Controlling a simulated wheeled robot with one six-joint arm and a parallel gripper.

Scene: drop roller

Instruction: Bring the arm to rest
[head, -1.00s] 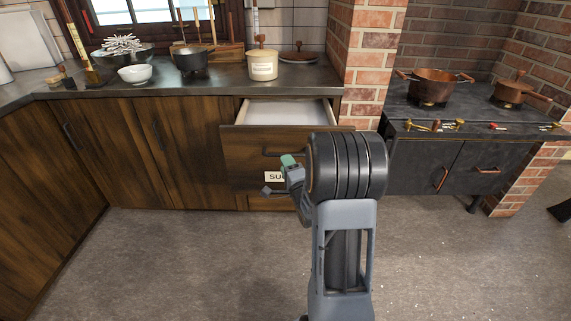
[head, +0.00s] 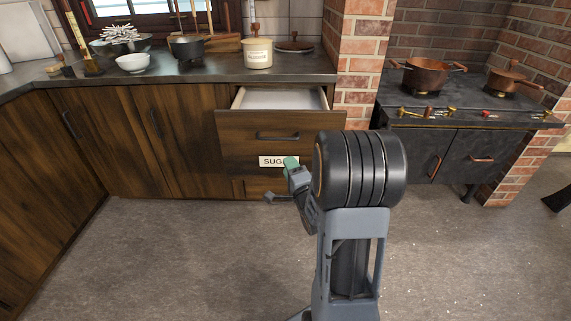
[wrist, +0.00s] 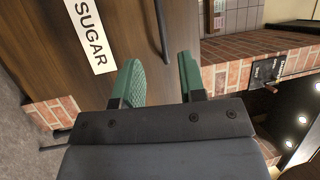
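My gripper (wrist: 158,80) shows in the wrist view with its two green fingers apart and nothing between them. In the head view my gripper (head: 291,163) is partly hidden by my arm and is in front of the drawer unit, overlapping the edge of the SUGAR label (head: 272,161). The same SUGAR label (wrist: 91,36) is to the left of the fingers in the wrist view. The top drawer (head: 285,98) is pulled open and its visible inside is pale and looks empty.
A counter (head: 205,74) carries a lidded canister (head: 258,54), a white bowl (head: 133,63) and a dark pot (head: 187,48). A brick pillar (head: 362,60) and a dark stove (head: 440,150) with copper pots stand to the right. The floor (head: 190,260) at left is clear.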

